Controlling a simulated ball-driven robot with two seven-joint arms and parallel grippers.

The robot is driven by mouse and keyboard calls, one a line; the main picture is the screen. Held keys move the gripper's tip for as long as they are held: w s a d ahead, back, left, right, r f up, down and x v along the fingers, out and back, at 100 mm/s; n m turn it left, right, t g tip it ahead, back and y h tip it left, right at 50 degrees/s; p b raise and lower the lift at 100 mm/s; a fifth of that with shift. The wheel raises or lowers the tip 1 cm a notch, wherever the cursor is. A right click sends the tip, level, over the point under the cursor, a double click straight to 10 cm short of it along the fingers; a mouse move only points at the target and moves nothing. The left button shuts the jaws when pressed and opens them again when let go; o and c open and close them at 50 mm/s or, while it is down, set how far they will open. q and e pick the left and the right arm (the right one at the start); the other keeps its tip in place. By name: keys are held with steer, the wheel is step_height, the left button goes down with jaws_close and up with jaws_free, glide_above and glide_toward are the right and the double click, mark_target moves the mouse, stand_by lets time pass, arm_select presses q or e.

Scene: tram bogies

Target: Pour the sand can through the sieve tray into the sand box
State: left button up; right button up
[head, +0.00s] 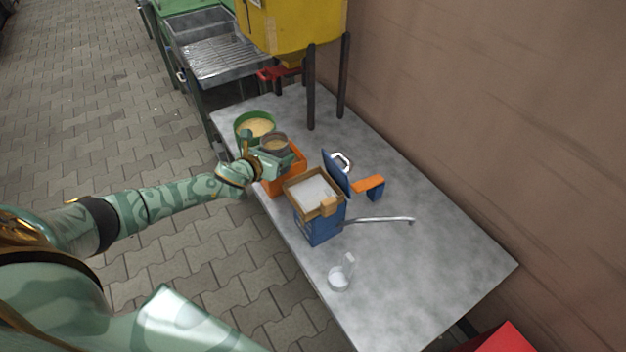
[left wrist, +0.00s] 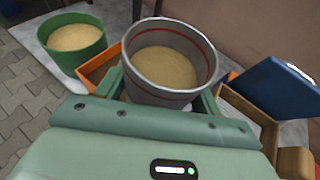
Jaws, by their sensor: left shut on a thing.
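My left gripper (head: 272,157) is shut on the grey sand can (head: 275,143). In the left wrist view the can (left wrist: 160,92) is upright, with tan sand and a red line inside. It is over or beside an orange open box (head: 289,182); I cannot tell if it touches it. The sieve tray, a wooden frame with a pale sheet (head: 313,192), sits on top of the blue sand box (head: 318,228). The blue lid (head: 336,174) stands open at its back. The frame's edge (left wrist: 250,120) shows right of the can in the left wrist view. My right gripper is out of view.
A green tub of sand (head: 255,126) stands behind the can. A metal rod (head: 385,220), an orange and blue item (head: 370,187) and a clear cup (head: 339,279) are on the grey table (head: 430,265). A yellow hopper (head: 290,25) on legs stands at the far end.

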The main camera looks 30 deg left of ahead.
mark_target(282, 154)
arm_select(q)
steer(key=shift+d+r, duration=0.1)
stand_by(0.3)
steer(key=shift+s+d+r+m+t+y, duration=0.15)
steer(key=shift+d+m+t+y, duration=0.15)
steer(key=shift+d+m+y, duration=0.25)
steer(key=shift+s+d+r+m+y+b, duration=0.2)
steer(key=shift+d+m+y+b, duration=0.25)
steer(key=shift+m, duration=0.3)
steer(key=shift+d+r+m+t, duration=0.2)
steer(key=shift+r+m+t, duration=0.15)
steer(key=shift+r, duration=0.2)
steer(key=shift+d+r, duration=0.1)
steer(key=shift+r, duration=0.05)
steer(key=shift+s+d+r+m+t, duration=0.1)
steer(key=shift+d+r+m+t, duration=0.05)
steer(key=shift+r+m+t, duration=0.1)
steer(key=shift+s+d+m+t+y+b, duration=0.15)
steer(key=shift+d+m+t+y+b, duration=0.15)
steer(key=shift+d+m+y+b, duration=0.3)
stand_by(1.4)
steer(key=shift+d+r+m+t+b, duration=0.1)
steer(key=shift+r+m+t+b, duration=0.3)
steer(key=shift+m+b, duration=0.45)
stand_by(2.5)
